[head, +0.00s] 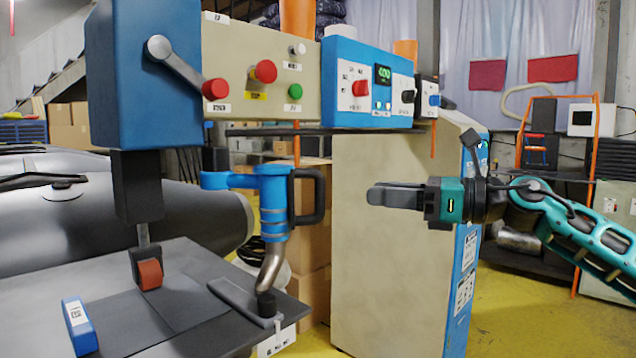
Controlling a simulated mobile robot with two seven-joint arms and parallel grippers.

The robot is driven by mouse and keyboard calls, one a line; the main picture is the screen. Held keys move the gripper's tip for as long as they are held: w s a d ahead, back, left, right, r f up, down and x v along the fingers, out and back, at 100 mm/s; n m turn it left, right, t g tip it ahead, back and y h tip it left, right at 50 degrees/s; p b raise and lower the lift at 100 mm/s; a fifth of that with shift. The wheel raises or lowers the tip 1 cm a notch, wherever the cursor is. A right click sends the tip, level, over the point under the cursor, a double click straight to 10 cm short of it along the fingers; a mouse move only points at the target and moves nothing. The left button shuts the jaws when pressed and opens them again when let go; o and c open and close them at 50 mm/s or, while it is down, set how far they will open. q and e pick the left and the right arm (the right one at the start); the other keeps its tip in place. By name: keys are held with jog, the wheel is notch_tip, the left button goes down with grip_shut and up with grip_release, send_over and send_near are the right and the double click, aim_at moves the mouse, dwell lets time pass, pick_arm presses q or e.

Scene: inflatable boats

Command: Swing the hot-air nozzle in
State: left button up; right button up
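The hot-air nozzle unit has a blue body (273,205) on a blue swing arm (228,181), with a bent metal pipe (270,265) going down to a dark tip. Its black loop handle (313,196) sticks out to the right. My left gripper is out of view.
The welding machine has a beige control panel (245,75) with knobs, a lever (178,65) and a beige cabinet (385,260) behind my gripper. A blue box (79,327) lies on the table (200,345). A grey inflatable boat (120,215) is at left. Yellow floor is open at right.

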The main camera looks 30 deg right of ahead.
aim_at(320, 184)
pick_arm(q)
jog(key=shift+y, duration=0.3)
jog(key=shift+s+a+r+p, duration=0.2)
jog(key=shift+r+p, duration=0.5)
jog(key=shift+p, duration=0.3)
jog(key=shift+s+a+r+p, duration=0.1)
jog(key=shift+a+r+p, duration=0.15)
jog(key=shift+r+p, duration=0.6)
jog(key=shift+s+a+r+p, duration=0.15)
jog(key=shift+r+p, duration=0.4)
jog(key=shift+p, duration=0.55)
pick_arm(e)
jog(key=shift+x, duration=5.7)
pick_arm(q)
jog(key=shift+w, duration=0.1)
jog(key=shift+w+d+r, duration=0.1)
pick_arm(e)
grip_shut()
